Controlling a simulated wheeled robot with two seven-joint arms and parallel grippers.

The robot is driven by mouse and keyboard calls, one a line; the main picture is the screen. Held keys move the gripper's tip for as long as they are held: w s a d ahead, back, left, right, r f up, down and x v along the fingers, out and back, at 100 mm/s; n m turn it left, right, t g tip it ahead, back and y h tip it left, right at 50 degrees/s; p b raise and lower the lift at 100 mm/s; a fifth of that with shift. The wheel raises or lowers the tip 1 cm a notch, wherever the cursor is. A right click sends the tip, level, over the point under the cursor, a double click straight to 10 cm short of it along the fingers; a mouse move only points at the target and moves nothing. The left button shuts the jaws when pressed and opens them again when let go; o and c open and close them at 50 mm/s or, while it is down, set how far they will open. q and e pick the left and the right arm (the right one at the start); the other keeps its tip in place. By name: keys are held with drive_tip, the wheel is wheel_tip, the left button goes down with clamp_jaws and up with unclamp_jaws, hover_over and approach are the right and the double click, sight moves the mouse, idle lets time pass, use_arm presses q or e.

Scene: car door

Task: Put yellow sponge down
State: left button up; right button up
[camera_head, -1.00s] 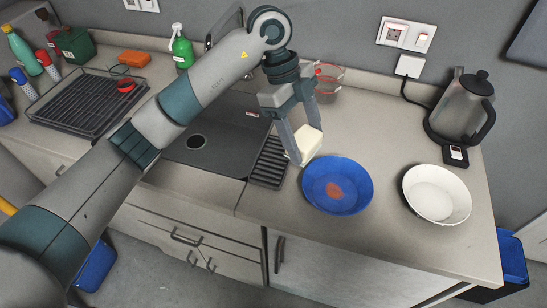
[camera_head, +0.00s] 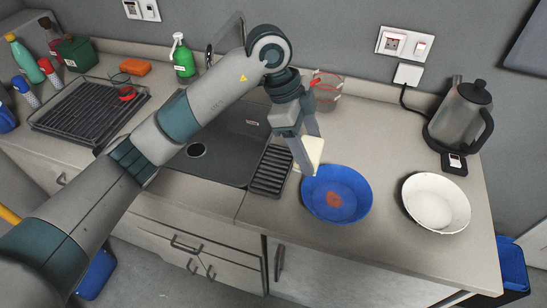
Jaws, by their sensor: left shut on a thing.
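The sponge (camera_head: 314,151) looks pale yellow and is held in my left gripper (camera_head: 309,154). The gripper points down, shut on the sponge, just behind and left of the blue bowl (camera_head: 354,186). One finger hides part of the sponge. The sponge is close to the counter (camera_head: 275,211); I cannot tell whether it touches it. The blue bowl has a reddish-brown stain inside. My right gripper is not in view.
A white bowl (camera_head: 450,189) and a kettle (camera_head: 458,118) stand to the right. The sink (camera_head: 217,158) and a black drying rack (camera_head: 75,113) lie to the left. A clear red-rimmed container (camera_head: 328,90) is behind the gripper. An orange sponge (camera_head: 136,68) and green spray bottle (camera_head: 182,58) stand at the back.

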use_arm(q)
drive_tip(key=w+a+f+p, duration=0.1)
drive_tip(key=w+a+f, duration=0.1)
drive_tip(key=w+a+f+p, duration=0.1)
drive_tip(key=w+a, duration=0.1)
drive_tip(key=a, duration=0.1)
drive_tip(key=w+a+f+p, duration=0.1)
drive_tip(key=w+a+f, duration=0.1)
drive_tip(key=shift+a+f+p, duration=0.35)
drive_tip(key=shift+w+a+f, duration=0.15)
drive_tip(key=shift+f, duration=0.05)
drive_tip(key=shift+f+p, duration=0.95)
drive_tip(key=shift+f, duration=1.05)
drive_tip(key=o, duration=0.9)
